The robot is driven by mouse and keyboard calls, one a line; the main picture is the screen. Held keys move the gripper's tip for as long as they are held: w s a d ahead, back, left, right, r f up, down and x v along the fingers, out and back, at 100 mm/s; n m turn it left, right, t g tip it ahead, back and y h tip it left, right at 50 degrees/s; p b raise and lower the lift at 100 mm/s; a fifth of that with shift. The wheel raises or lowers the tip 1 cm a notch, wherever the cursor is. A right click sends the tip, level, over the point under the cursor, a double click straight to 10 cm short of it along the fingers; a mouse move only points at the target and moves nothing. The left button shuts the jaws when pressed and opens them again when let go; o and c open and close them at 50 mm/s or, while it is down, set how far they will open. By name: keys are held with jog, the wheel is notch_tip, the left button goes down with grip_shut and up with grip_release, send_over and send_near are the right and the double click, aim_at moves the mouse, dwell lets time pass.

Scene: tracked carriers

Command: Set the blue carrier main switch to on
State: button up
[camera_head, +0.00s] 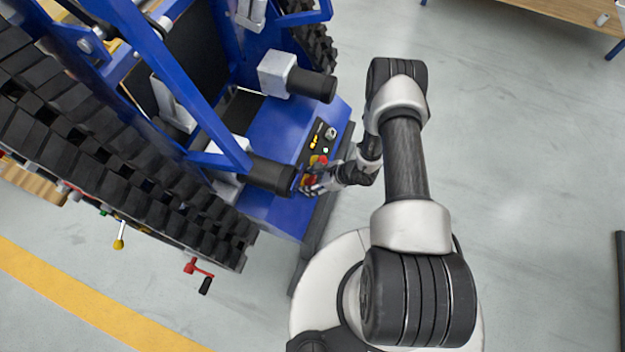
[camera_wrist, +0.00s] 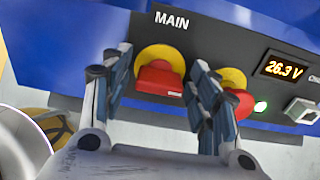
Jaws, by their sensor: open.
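The main switch (camera_wrist: 159,80), a red handle on a round yellow plate, sits under the word MAIN on the dark control panel (camera_wrist: 215,57) of the blue carrier (camera_head: 275,212). The red handle looks roughly level in the wrist view, tilted slightly. My gripper (camera_wrist: 160,62) is open, with one finger on each side of the switch; I cannot tell whether either finger touches it. In the head view my gripper (camera_head: 312,188) is at the panel and partly covers the switch. The handle's on and off marks are not readable.
Right of the switch, a red button on yellow (camera_wrist: 238,102) is partly hidden behind my right finger. A black cylinder (camera_head: 270,174) sticks out close to my gripper.

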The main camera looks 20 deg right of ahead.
dwell(0.3)
jog(key=v, duration=1.2)
jog(key=w+a+r+n+g, duration=0.1)
jog(key=a+r+n, duration=0.25)
jog(key=r, duration=0.65)
jog(key=a+r+n+y, duration=0.1)
jog(key=a+r+n, duration=0.1)
jog(key=r+n, duration=0.5)
jog(key=w+a+r+n+g, duration=0.1)
jog(key=a+r+n, duration=0.15)
jog(key=r, duration=0.95)
jog(key=s+a+r+n+h, duration=0.25)
jog(key=s+r+n, duration=0.35)
jog(key=s+r, duration=0.35)
jog(key=s+d+r+n+t+h, duration=0.1)
jog(key=s+d+r+n+h, duration=0.4)
jog(key=s+r, duration=0.3)
jog(key=shift+s+n+t, duration=0.4)
jog(key=shift+s+n, duration=0.2)
jog(key=shift+s, duration=0.35)
